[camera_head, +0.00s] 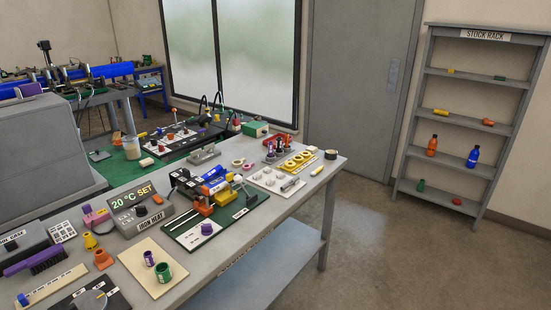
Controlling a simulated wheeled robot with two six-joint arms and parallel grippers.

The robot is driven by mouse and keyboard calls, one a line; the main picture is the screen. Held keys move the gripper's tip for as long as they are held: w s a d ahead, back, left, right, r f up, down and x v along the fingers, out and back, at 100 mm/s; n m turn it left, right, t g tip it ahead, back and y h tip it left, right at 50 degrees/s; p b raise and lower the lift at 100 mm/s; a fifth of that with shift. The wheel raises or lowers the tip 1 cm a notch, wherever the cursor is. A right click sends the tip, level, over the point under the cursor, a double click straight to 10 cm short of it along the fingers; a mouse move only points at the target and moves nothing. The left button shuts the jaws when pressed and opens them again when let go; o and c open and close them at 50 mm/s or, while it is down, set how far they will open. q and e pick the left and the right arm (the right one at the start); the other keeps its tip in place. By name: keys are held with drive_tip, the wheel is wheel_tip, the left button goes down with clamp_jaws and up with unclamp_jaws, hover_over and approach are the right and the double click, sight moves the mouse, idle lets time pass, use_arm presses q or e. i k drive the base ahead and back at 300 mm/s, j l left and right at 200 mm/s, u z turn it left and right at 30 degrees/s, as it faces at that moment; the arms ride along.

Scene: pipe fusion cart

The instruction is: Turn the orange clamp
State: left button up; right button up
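A pipe fixture stands on a dark green board (218,226) on the workbench. At its left front is an orange clamp-like part (204,206), close to the blue pipe (215,182). The parts are small, and I cannot tell how either is turned. The clamps' far sides are hidden. Neither of my grippers shows in the head view.
A heater box reading "20 °C SET" (138,208) stands left of the fixture. A beige mat (138,268) with a purple and a green piece lies in front. A white tray (270,182) lies to the right. The stock rack (470,134) stands across open floor.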

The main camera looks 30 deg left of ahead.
sight(204, 191)
drive_tip(key=u, duration=1.6)
